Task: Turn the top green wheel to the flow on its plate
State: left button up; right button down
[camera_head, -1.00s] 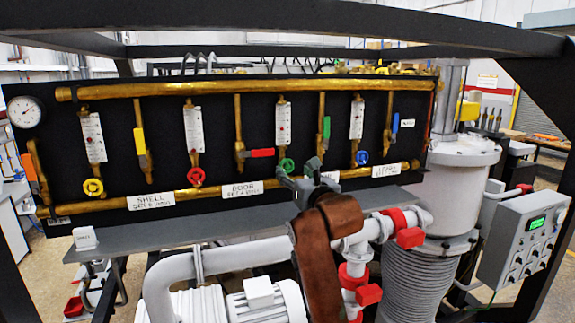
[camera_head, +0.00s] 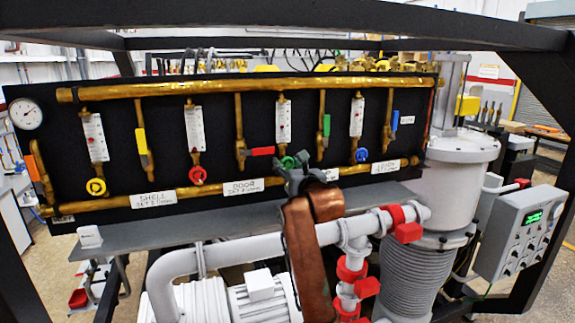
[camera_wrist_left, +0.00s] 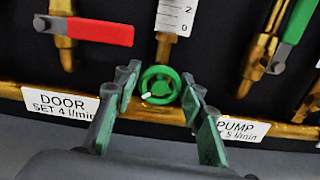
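The green wheel (camera_head: 287,163) sits at the foot of the middle flow meter (camera_head: 283,124) on the black panel. In the left wrist view the wheel (camera_wrist_left: 160,86) is near the centre, with a white mark at its lower left. My left gripper (camera_head: 298,164) is just in front of it in the head view. In the wrist view my left gripper (camera_wrist_left: 160,92) is open, one finger on each side of the wheel; I cannot tell whether they touch it. The DOOR plate (camera_wrist_left: 61,103) reads "SET 4 l/min". My right gripper is out of view.
A red-handled valve (camera_wrist_left: 90,31) is left of the wheel and a green-handled valve (camera_wrist_left: 295,22) is right. The PUMP plate (camera_wrist_left: 243,129) lies beyond the right finger. A grey shelf (camera_head: 215,225) runs below the panel, above white pipework (camera_head: 240,252). Yellow, red and blue wheels flank it.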

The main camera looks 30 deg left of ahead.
pick_arm(q)
jog(key=c, duration=0.7)
jog(key=n+b, duration=0.3)
jog(key=b, duration=0.1)
jog(key=shift+f+n+b, duration=0.15)
jog(key=shift+n+b, duration=0.15)
jog(key=shift+n, duration=0.1)
jog(key=shift+n+b, duration=0.75)
jog(key=shift+n, duration=0.05)
jog(key=shift+n+b, duration=0.3)
jog(key=shift+n, duration=0.1)
jog(key=shift+r, duration=0.2)
jog(key=o, duration=1.2)
